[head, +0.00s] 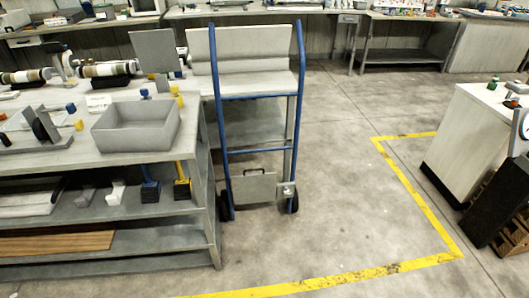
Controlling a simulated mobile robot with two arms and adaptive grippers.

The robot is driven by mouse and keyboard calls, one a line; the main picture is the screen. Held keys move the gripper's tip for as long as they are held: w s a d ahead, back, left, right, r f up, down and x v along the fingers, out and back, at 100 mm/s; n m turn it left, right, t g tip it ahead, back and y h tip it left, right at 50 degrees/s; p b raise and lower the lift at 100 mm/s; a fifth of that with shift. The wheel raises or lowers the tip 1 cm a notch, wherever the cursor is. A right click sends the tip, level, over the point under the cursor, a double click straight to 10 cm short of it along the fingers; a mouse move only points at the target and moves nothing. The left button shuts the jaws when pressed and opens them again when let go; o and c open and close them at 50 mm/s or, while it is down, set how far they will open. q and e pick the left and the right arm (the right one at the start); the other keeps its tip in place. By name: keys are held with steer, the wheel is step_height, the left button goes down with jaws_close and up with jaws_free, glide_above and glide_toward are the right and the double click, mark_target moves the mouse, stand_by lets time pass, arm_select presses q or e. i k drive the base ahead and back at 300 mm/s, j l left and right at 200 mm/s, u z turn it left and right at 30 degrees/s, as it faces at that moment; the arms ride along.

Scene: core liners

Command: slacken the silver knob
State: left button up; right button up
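I cannot make out a silver knob for certain. A small pale metal fitting (287,190) shows low on the blue-framed hand truck (220,120), but it is too small to tell what it is. Any silver knob there is too small to tell. Neither of my grippers is in view.
A grey open box (137,128) sits near the workbench's right end. Striped cylinders (105,69) lie behind it. A white cabinet (470,140) stands at the right. Open concrete floor (345,190) with a yellow line (400,186) lies between hand truck and cabinet.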

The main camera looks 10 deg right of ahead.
mark_target(287, 190)
steer(key=i+l, duration=0.35)
steer(key=l, duration=0.2)
steer(key=i+l, duration=0.4)
steer(key=l+u, duration=0.05)
steer(key=l, duration=0.05)
